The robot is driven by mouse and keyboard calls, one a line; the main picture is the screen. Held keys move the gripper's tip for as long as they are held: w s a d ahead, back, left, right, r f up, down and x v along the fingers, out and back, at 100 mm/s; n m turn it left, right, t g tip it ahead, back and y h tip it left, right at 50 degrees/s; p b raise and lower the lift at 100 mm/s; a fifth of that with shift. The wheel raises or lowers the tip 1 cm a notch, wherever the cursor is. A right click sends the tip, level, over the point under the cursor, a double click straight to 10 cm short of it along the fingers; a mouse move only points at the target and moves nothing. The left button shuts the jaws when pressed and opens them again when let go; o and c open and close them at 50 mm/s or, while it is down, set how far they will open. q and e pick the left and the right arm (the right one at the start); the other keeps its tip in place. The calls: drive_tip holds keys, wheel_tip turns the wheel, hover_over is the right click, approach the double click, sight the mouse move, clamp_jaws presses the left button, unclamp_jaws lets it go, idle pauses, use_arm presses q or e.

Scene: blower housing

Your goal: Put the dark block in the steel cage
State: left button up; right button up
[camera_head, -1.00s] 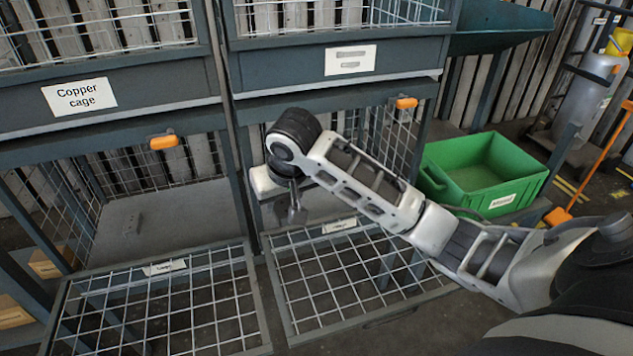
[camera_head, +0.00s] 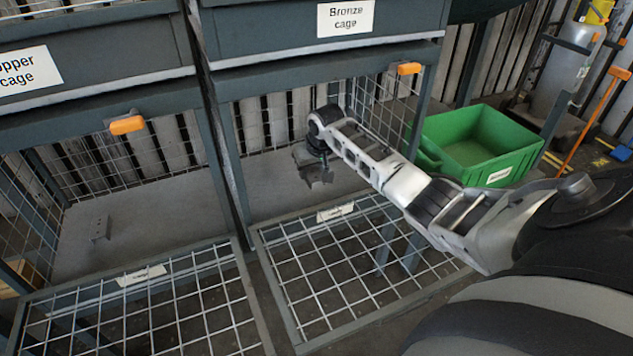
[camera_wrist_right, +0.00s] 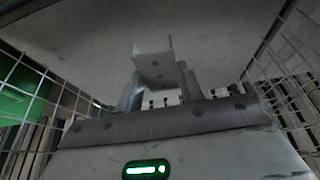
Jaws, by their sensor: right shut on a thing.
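My right gripper (camera_head: 313,163) is inside the open lower right cage, just above its grey floor (camera_head: 258,192). It is shut on a grey channel-shaped block (camera_head: 322,178). In the right wrist view the block (camera_wrist_right: 154,66) sits between the two fingers, its side walls pointing away from the gripper. The lower right cage's mesh door (camera_head: 340,270) is folded down in front; its label is too small to read. No label reading steel shows. My left gripper is out of view.
The lower left cage is open too, with a small grey bracket (camera_head: 100,229) on its floor and its mesh door (camera_head: 150,305) folded down. Labels above read Bronze cage (camera_head: 345,18) and Copper cage (camera_head: 25,70). A green bin (camera_head: 485,150) stands to the right.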

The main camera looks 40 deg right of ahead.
sight(317, 172)
drive_tip(key=d+f+b, duration=0.1)
drive_tip(key=w+d+f, duration=0.1)
drive_tip(key=f, duration=0.1)
drive_tip(key=shift+w+d+b, duration=0.15)
drive_tip(key=shift+b, duration=0.2)
wheel_tip(317, 172, down, 3)
drive_tip(key=shift+d+r+b, duration=0.1)
drive_tip(key=shift+r+b, duration=0.05)
drive_tip(key=shift+b, duration=0.8)
drive_tip(key=shift+f, duration=0.4)
drive_tip(key=shift+r, duration=0.1)
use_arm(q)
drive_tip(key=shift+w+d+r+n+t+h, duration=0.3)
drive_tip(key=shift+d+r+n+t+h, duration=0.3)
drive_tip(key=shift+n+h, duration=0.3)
use_arm(e)
drive_tip(key=o, duration=1.1)
drive_tip(key=shift+f, duration=0.2)
